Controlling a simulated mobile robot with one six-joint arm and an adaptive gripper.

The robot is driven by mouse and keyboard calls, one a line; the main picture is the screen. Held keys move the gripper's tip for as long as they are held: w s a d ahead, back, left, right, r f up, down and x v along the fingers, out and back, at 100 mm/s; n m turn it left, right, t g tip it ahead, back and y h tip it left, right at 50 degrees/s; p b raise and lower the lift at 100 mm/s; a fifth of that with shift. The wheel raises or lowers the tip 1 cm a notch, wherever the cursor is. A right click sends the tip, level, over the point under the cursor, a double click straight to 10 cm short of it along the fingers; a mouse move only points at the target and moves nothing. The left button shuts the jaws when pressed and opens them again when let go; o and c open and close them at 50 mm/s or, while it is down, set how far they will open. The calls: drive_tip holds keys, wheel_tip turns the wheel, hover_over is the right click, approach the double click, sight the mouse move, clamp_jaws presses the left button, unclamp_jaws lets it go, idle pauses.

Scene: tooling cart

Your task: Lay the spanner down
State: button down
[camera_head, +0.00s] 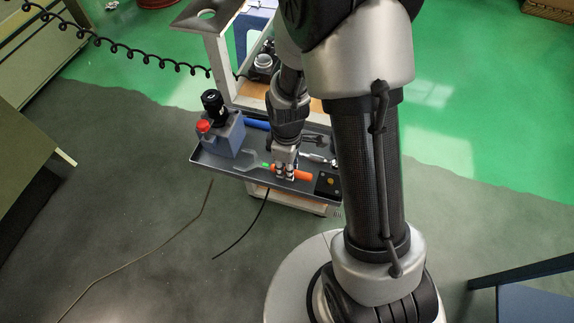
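My gripper (285,172) points down over the grey tray (222,173) on the cart, with its fingertips at an orange-handled tool (301,174). The view is too small to tell whether the fingers are shut on it or only near it. A thin silvery tool (318,158), possibly the spanner, shows just right of my gripper and is partly hidden by my arm. I cannot identify the spanner with certainty.
A grey box with a black knob and red button (205,127) stands at the tray's left end. A blue handle (257,124) lies along the back. A black block (327,184) is at the right end. Cables trail on the floor, and a coiled cord hangs behind.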

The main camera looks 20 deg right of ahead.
drive_tip(key=shift+f+b, duration=0.35)
drive_tip(key=shift+f, duration=0.2)
drive_tip(key=c, duration=1.4)
unclamp_jaws()
drive_tip(key=shift+o, duration=0.2)
wheel_tip(320, 180, up, 12)
